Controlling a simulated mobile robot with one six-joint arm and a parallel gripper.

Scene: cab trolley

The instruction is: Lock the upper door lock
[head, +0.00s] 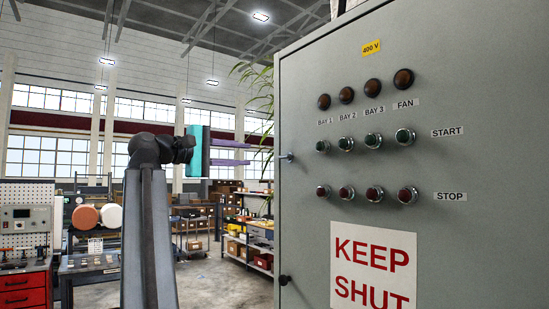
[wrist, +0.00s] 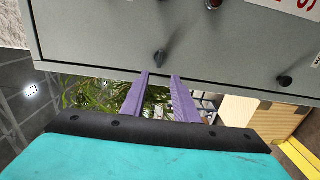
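The grey cabinet door (head: 470,120) fills the right of the head view. The upper door lock (head: 287,156) is a small handle near the door's left edge, seeming to lie about horizontal. In the wrist view, turned on its side, the upper lock (wrist: 160,58) is just beyond my fingertips. The lower lock (head: 284,280) is a dark knob further down the same edge, also in the wrist view (wrist: 285,80). My gripper (head: 248,153) has two purple fingers with a gap between them, empty, level with the upper lock and apart from it. It also shows in the wrist view (wrist: 162,75).
Lamps, push buttons (head: 404,137) and a KEEP SHUT sign (head: 375,265) are on the door. A plant (head: 258,85) stands behind the cabinet. Shelving (head: 250,245) and a red workbench (head: 24,290) are in the background.

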